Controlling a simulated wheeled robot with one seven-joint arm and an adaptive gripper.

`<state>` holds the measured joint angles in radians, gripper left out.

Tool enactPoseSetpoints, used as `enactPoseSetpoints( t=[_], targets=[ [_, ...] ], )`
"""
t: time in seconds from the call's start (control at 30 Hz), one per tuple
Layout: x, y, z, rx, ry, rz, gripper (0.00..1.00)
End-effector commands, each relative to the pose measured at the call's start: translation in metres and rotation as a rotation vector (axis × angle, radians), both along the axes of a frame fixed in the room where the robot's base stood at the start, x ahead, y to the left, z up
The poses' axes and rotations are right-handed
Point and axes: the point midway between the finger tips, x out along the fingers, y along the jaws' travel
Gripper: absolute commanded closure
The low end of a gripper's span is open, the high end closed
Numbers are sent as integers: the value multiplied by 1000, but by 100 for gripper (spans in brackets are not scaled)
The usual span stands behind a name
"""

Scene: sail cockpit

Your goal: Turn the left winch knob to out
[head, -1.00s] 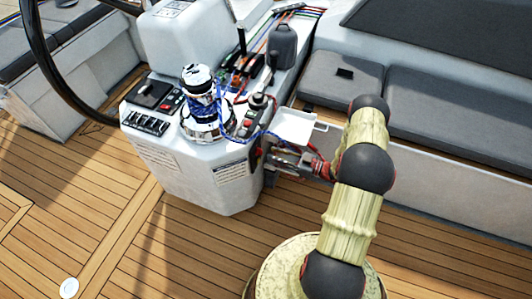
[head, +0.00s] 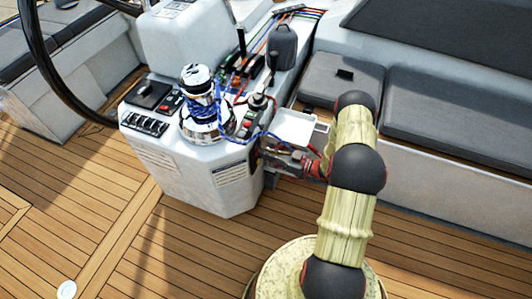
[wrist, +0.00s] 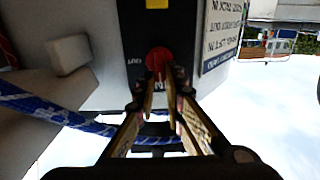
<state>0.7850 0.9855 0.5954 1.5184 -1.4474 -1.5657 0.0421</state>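In the wrist view the red winch knob (wrist: 158,62) sits on a black panel, with a label that looks like "OUT" (wrist: 134,62) to its left and "IN" (wrist: 159,87) below it. My gripper (wrist: 160,82) points at the knob, with its two fingertips close together at the knob's lower part and a narrow gap between them. I cannot tell whether they touch or pinch it. In the head view my gripper (head: 268,158) is at the right side of the white console (head: 190,185); the knob is hidden there.
A chrome winch (head: 205,125) with blue rope (head: 245,140) stands on the console; the rope also crosses the wrist view (wrist: 55,112). A white tray (head: 295,127) juts out just above my gripper. Grey seat cushions (head: 450,118) lie to the right. The wooden deck (head: 110,240) in front is clear.

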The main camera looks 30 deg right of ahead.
Motion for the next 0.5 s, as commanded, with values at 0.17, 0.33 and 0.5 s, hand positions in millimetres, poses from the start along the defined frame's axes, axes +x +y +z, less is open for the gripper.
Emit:
enactPoseSetpoints(
  t=[0.17, 0.33, 0.5],
  targets=[
    [0, 0, 0, 0, 0, 0, 100],
    [0, 0, 0, 0, 0, 0, 100],
    [0, 0, 0, 1, 1, 0, 100]
  ],
)
